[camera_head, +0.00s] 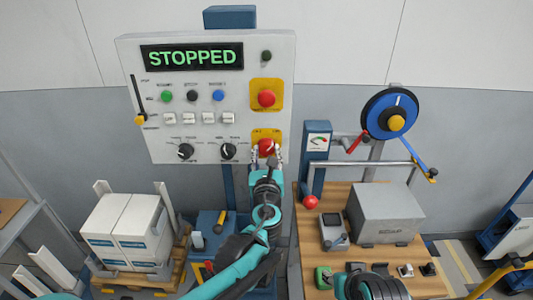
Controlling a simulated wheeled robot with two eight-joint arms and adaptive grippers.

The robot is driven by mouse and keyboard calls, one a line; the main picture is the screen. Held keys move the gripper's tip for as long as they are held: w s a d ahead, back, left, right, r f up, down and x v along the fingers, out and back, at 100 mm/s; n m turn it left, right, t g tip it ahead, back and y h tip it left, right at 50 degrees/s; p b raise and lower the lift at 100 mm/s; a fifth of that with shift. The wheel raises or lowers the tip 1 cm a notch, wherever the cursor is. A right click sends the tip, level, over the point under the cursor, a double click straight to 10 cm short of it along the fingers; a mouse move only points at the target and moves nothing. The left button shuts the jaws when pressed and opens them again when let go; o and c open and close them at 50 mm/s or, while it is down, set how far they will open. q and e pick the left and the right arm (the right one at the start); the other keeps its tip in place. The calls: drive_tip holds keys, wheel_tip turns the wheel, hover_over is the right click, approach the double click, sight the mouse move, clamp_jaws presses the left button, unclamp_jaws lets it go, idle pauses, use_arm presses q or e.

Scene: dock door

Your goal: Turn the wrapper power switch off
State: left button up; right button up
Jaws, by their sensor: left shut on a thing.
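My left gripper (267,157) reaches up from below and is shut on this knob, with a fingertip at either side. The gripper hides the knob's lower part, and I cannot read its position. A red mushroom button (267,98) on another yellow plate is above it. Part of my right arm shows at the bottom, but its gripper is not visible.
The panel also bears two black dials (228,151), small buttons and a slider lever (140,119). A wooden bench (310,259) at right holds a grey box (386,213) and small devices. A blue wheel (390,113) stands behind it. White cartons (122,229) sit on a pallet at left.

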use_arm(q)
drive_tip(key=n+p, duration=0.1)
drive_tip(key=n, duration=0.3)
drive_tip(key=shift+n, duration=0.3)
drive_tip(key=n, duration=0.4)
drive_tip(key=shift+d+n, duration=0.1)
drive_tip(key=shift+n, duration=0.2)
drive_tip(key=n+p, duration=0.1)
drive_tip(key=n, duration=0.3)
drive_tip(key=shift+r+n, duration=0.1)
drive_tip(key=shift+n, duration=1.9)
drive_tip(key=o, duration=1.2)
drive_tip(key=shift+s, duration=0.15)
